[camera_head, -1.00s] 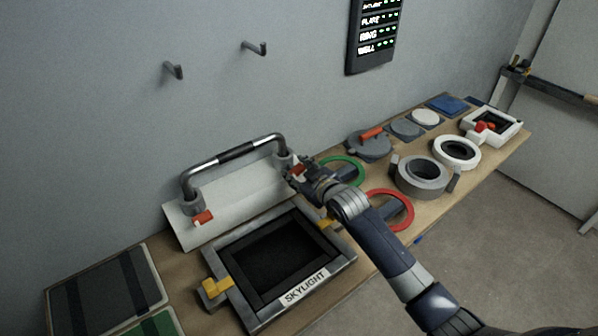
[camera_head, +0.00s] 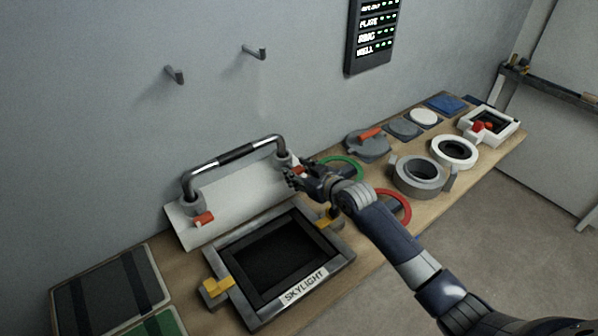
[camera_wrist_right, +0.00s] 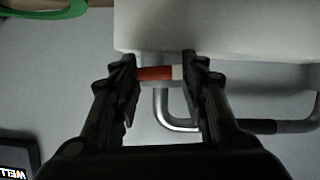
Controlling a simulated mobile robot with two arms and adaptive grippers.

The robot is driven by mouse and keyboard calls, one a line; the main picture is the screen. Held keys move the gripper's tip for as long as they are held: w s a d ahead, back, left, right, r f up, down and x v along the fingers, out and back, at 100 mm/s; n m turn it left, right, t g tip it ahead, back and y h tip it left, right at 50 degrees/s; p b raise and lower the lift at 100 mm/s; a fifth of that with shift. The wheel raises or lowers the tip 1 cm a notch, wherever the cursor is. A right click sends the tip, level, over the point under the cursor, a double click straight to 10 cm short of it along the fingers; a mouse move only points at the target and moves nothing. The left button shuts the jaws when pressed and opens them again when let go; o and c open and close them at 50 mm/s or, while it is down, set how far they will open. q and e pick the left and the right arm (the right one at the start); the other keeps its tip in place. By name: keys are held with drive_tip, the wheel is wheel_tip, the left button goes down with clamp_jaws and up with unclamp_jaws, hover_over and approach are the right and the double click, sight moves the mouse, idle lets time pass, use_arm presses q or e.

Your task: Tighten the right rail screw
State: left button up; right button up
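The right rail screw (camera_wrist_right: 154,73) has an orange bar handle with a white end. In the right wrist view it lies crosswise between the fingertips of my right gripper (camera_wrist_right: 160,76), with a finger against each end. In the head view my right gripper (camera_head: 291,178) is at the right foot of the grab rail (camera_head: 235,154), and the screw (camera_head: 299,170) is partly hidden by it. The rail stands on a white plate (camera_head: 240,200). The left rail screw (camera_head: 203,219), also orange and white, is at the rail's left foot. My left gripper is not in view.
A skylight frame (camera_head: 335,262) with yellow latches lies in front of the plate. Green (camera_head: 358,164) and red (camera_head: 407,205) rings and a grey round fitting (camera_head: 399,184) are right of my gripper. The wall with two hooks is behind.

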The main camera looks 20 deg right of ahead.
drive_tip(key=o, duration=0.3)
drive_tip(key=v, duration=1.2)
drive_tip(key=shift+r, duration=0.1)
idle(0.3)
